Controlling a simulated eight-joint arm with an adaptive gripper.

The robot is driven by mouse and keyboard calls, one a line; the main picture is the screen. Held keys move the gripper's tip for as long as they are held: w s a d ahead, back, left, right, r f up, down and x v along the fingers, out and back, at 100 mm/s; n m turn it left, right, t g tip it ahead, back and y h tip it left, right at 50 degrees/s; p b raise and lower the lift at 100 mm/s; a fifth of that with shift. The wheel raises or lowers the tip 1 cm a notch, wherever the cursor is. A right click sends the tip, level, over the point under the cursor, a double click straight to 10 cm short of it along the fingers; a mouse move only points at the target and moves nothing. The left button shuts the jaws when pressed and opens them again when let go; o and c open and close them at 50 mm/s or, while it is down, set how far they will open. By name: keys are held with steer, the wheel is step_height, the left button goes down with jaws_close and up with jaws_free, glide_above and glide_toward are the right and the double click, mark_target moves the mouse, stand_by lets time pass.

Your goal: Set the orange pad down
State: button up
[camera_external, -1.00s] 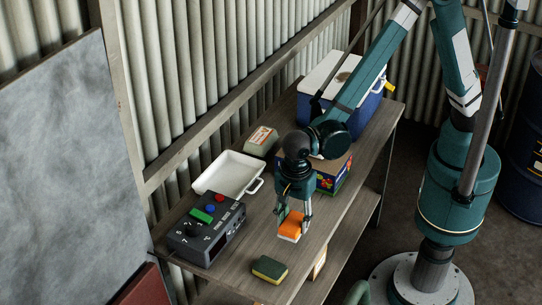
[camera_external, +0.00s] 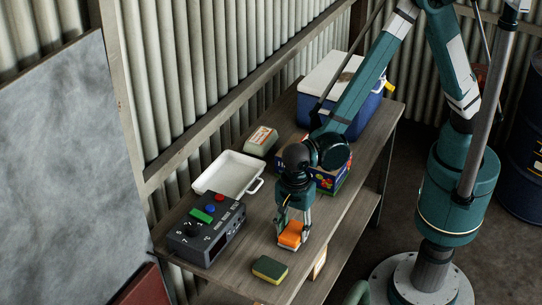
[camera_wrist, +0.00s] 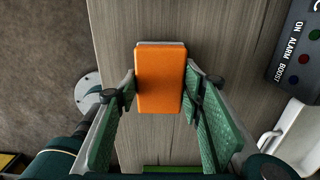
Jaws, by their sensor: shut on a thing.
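The orange pad (camera_external: 291,233) has a pale layer under its orange top. It is between the fingers of my gripper (camera_external: 292,231), low over the wooden bench top near its front edge. The wrist view also shows the pad (camera_wrist: 160,80), with a finger of my gripper (camera_wrist: 160,88) against each long side. I cannot tell whether the pad's underside touches the bench.
A green and yellow sponge (camera_external: 269,269) lies nearby at the bench's front edge. A dark control box (camera_external: 207,229) with coloured buttons stands to the left.

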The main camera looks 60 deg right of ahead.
mark_target(293, 230)
steer(key=shift+f, duration=0.15)
steer(key=o, duration=0.9)
steer(key=shift+r, duration=0.2)
steer(key=shift+r+p, duration=0.9)
steer(key=shift+r, duration=5.1)
steer(key=shift+w+d, duration=0.1)
